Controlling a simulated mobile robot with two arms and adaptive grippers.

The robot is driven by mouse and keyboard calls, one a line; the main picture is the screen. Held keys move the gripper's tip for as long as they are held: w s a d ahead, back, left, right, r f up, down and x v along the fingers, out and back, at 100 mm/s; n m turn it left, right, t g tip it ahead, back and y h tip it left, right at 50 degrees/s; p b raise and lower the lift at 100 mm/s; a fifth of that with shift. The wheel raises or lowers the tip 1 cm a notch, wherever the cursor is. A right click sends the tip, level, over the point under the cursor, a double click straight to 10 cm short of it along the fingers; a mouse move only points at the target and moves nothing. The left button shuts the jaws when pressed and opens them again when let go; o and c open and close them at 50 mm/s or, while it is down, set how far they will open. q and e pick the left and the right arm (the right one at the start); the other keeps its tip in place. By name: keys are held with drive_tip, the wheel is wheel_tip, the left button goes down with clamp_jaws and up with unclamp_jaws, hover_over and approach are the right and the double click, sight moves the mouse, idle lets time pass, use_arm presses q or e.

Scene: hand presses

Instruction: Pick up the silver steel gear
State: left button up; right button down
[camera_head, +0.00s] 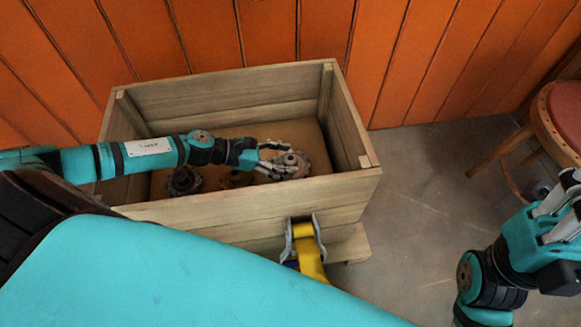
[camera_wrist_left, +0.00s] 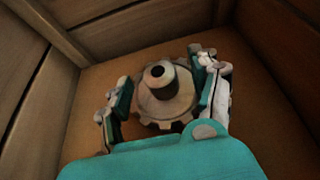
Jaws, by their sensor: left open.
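The silver steel gear (camera_head: 293,164) lies inside the wooden crate, toward its right end. In the left wrist view the gear (camera_wrist_left: 165,97) shows its round hub and toothed rim, between the two fingers. My left gripper (camera_head: 280,158) reaches into the crate from the left and is open, with its fingers on either side of the gear. It also shows in the left wrist view (camera_wrist_left: 165,88). I cannot tell whether the fingers touch the gear. The near rim of the gear is partly hidden by the gripper. My right gripper (camera_head: 562,205) is at the right edge, outside the crate, apparently empty.
The wooden crate (camera_head: 230,211) has high walls around the gear. A dark gear (camera_head: 184,181) and a brownish part (camera_head: 236,180) lie left of it in the crate. A yellow strap with a metal buckle (camera_head: 309,250) is at the crate's front. A red-seated stool (camera_head: 568,115) stands right.

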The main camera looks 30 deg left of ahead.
use_arm(q)
drive_tip(key=shift+c, duration=0.5)
clamp_jaws()
drive_tip(key=shift+w+r, duration=0.1)
